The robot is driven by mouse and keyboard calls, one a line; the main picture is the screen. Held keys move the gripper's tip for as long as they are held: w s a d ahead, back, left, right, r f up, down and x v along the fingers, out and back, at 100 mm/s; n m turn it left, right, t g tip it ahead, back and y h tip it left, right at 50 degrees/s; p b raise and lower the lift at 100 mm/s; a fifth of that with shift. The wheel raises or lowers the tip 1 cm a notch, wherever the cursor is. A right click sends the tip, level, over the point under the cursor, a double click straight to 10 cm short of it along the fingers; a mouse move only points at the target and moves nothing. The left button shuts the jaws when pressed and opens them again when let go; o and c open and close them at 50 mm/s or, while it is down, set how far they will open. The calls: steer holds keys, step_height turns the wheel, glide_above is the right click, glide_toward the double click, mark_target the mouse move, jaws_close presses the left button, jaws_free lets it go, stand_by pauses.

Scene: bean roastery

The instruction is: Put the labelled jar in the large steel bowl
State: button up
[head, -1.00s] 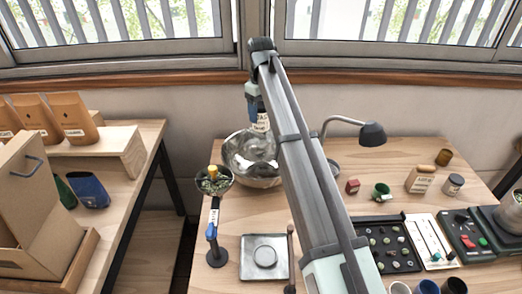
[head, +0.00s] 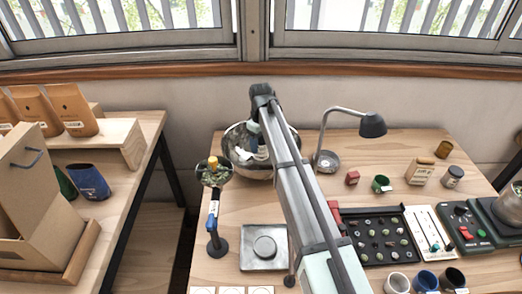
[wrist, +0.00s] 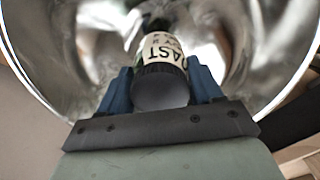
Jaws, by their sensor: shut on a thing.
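The labelled jar (wrist: 160,50) has a dark lid and a pale label with dark lettering, partly readable as "AST". My gripper (wrist: 161,82) is shut on it, with one blue finger on each side near the lid. The large steel bowl (wrist: 285,75) surrounds the jar in the wrist view, its shiny inside wall behind it. In the head view the bowl (head: 232,147) stands at the back left of the table. My gripper (head: 253,132) points down into it, and my arm hides its right part. Whether the jar touches the bowl's bottom cannot be told.
A stand with a small dish of green bits (head: 214,173) is close to the bowl's left. A desk lamp (head: 372,124) rises to its right. A square steel plate (head: 264,247) lies in front. A black sample tray (head: 385,240) and small jars occupy the right side.

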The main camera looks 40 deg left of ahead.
mark_target(261, 150)
steer(key=shift+f, duration=2.2)
steer(key=shift+f, duration=0.1)
steer(key=o, duration=1.2)
step_height(261, 150, up, 12)
steer(key=shift+r, duration=0.15)
